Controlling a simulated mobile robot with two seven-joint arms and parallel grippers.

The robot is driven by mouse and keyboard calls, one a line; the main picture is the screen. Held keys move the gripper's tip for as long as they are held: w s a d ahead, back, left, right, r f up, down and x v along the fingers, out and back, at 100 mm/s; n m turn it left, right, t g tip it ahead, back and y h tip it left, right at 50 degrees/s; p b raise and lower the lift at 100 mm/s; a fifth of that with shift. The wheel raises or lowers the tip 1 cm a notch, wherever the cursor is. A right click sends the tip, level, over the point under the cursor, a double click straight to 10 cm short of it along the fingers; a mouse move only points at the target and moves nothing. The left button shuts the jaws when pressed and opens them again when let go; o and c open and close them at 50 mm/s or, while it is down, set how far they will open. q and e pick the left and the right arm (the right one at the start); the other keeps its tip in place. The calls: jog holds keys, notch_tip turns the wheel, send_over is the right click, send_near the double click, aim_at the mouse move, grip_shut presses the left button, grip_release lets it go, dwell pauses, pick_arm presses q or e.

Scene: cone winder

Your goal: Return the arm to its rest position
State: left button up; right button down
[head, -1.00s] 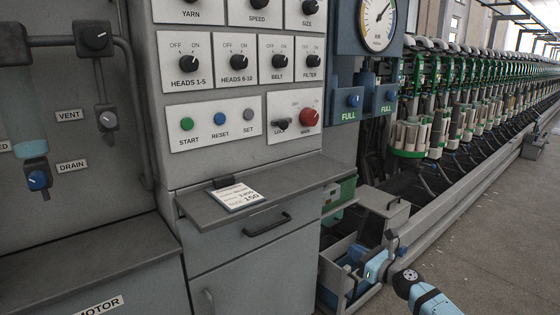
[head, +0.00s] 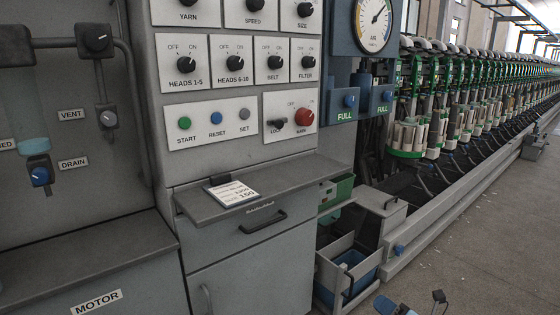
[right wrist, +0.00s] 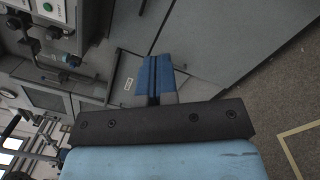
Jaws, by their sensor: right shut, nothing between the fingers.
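My right gripper (head: 386,304) shows at the bottom edge of the head view, low and in front of the machine, with most of its arm out of the picture. In the right wrist view its blue fingers (right wrist: 157,76) are together with nothing between them. It is apart from the grey control cabinet (head: 255,262) and from the open grey bin (head: 331,270). My left gripper is not in view.
A grey shelf (head: 300,180) with a white card (head: 232,193) juts from the cabinet below the knobs and buttons. A grey box (head: 383,210) and a long low rail (head: 450,210) stand to the right. The floor (head: 500,250) at right is clear.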

jog(key=s+a+r+m, duration=0.2)
jog(key=s+a+m, duration=0.1)
jog(key=s+m, duration=0.6)
jog(key=s+a+r+m+g, duration=0.1)
jog(key=s+a+r+m, duration=0.2)
jog(key=s+m, duration=0.5)
jog(key=s+a+r+m, duration=0.25)
jog(key=s+m, duration=0.35)
jog(key=s, duration=0.6)
jog(key=w+a+r+m+h+p, duration=0.1)
jog(key=w+r+m+h+p, duration=0.2)
jog(key=p, duration=0.7)
jog(key=w+a+r+m+h+p, duration=0.1)
jog(key=r+m+h+p, duration=0.15)
jog(key=r+p, duration=0.55)
pick_arm(q)
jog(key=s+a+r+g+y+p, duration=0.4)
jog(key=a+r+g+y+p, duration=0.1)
jog(key=p, duration=1.4)
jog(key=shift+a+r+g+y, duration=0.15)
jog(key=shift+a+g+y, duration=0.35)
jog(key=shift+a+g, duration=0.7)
pick_arm(e)
jog(key=s+d+f+g+h, duration=0.1)
jog(key=s+d+g+h, duration=0.1)
jog(key=s+d+g, duration=0.1)
jog(key=shift+s+d+m, duration=0.35)
jog(key=shift+s+d, duration=0.5)
jog(key=shift+d, duration=0.45)
